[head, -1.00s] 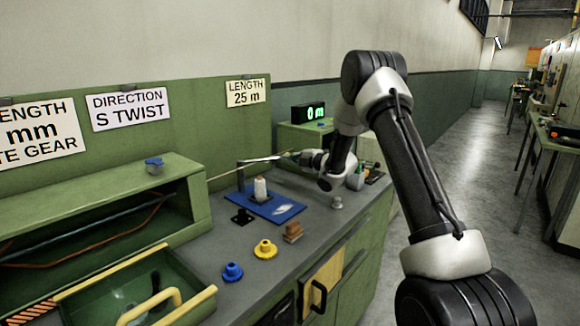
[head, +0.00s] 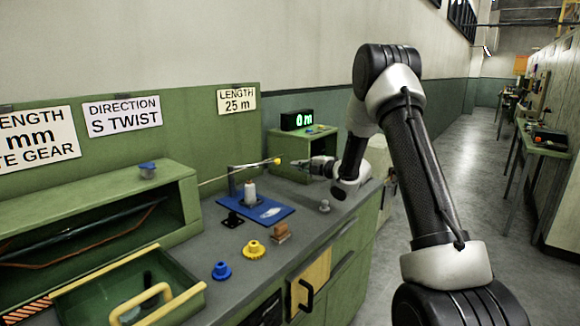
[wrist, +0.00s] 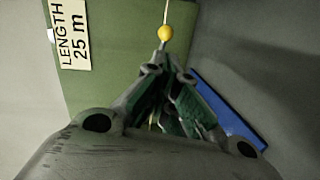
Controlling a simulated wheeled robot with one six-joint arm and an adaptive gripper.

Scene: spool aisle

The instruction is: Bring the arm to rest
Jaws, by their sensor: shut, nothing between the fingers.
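My gripper (head: 298,163) is at the end of my arm, above the back right of the grey workbench (head: 300,213). Its fingers are shut with nothing between them. They point left toward a small yellow ball (head: 277,160) on the end of a thin rod (head: 228,176). A small gap shows between fingertips and ball. In the wrist view the closed fingertips (wrist: 160,57) lie just below the yellow ball (wrist: 165,33). My forearm rises from the gripper and bends back down at the right.
A white spool (head: 250,192) stands on a blue plate (head: 265,211) below the rod. A green box (head: 292,160) carries a display (head: 302,120) reading 0 m. A yellow gear (head: 254,250), a blue piece (head: 221,271) and a brown block (head: 281,234) lie nearer. The aisle at right is clear.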

